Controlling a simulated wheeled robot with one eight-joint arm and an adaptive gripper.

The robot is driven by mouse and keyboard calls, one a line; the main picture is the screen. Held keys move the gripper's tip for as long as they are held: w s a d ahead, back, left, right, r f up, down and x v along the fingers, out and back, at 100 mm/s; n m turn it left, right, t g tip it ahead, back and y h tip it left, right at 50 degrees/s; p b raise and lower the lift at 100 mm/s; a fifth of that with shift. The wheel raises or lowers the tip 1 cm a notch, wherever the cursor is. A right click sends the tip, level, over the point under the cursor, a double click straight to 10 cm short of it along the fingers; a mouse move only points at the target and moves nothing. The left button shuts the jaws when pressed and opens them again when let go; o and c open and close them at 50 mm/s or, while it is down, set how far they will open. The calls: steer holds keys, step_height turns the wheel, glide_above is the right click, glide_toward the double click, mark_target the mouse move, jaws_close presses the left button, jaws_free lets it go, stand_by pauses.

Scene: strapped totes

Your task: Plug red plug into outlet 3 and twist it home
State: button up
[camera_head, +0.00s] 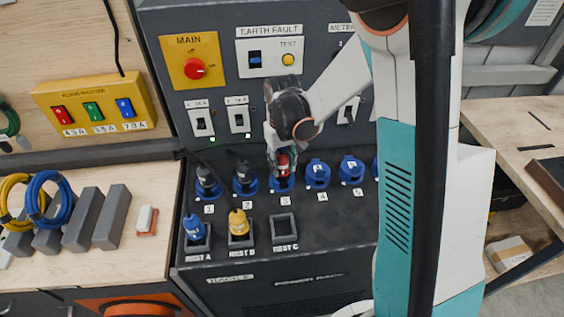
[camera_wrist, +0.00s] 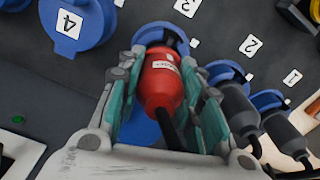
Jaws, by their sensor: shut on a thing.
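The red plug (camera_head: 283,166) is upright at outlet 3 (camera_head: 281,185) in the head view. In the wrist view the red plug (camera_wrist: 161,82) is between the teal fingers of my gripper (camera_wrist: 165,75), which is shut on it. The blue rim of outlet 3 (camera_wrist: 160,32) shows just beyond the plug's far end. The plug's nose meets or enters the outlet; how deep, and how far it is turned, is hidden. In the head view my gripper (camera_head: 281,150) is over outlet 3, partly hidden by my wrist.
Dark plugs stand in outlet 1 (camera_head: 208,190) and outlet 2 (camera_head: 244,184). Outlet 4 (camera_head: 317,175) has its blue lid. A blue plug (camera_head: 194,227) is in rest A and a yellow plug (camera_head: 238,223) in rest B. Rest C (camera_head: 284,229) is empty.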

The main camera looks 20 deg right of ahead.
steer(key=shift+f+b, duration=0.6)
steer(key=shift+f, duration=0.15)
stand_by(0.3)
steer(key=shift+m+b, duration=0.4)
steer(key=shift+m, duration=1.1)
steer(key=shift+m, duration=0.7)
steer(key=shift+m+b, duration=0.4)
steer(key=shift+m, duration=0.3)
jaws_close()
